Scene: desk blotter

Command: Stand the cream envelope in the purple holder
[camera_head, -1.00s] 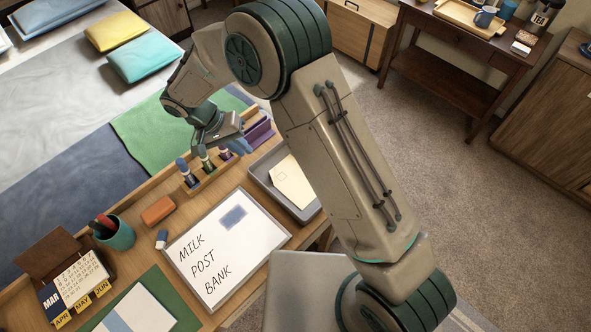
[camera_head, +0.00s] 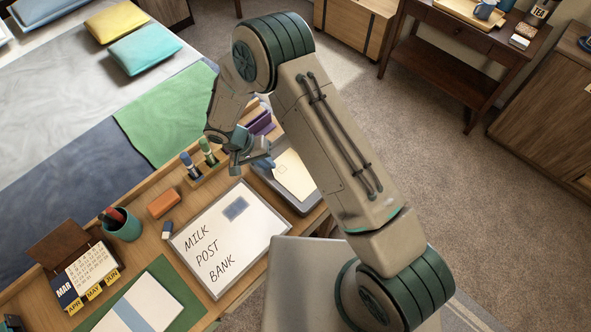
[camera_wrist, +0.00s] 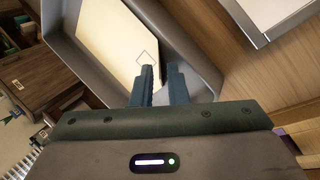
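The cream envelope (camera_head: 292,172) lies flat in a grey tray (camera_head: 303,207) at the desk's right end. In the wrist view the envelope (camera_wrist: 110,40) lies in the tray (camera_wrist: 205,62) ahead of my fingers, with a small square outline on it. My gripper (camera_head: 264,162) is beside the envelope's left side in the head view. In the wrist view my gripper (camera_wrist: 160,72) has a gap between its fingers and nothing held; one fingertip overlaps the envelope's edge in the picture. I cannot tell if they touch. The purple holder (camera_head: 261,122) stands behind the gripper, partly hidden, and looks empty.
A wooden stand with markers (camera_head: 207,152) is just left of my gripper. A whiteboard (camera_head: 230,240) lies in front of the tray. An orange block (camera_head: 163,203), eraser (camera_head: 167,229), pen cup (camera_head: 122,226) and calendar (camera_head: 85,275) are further left.

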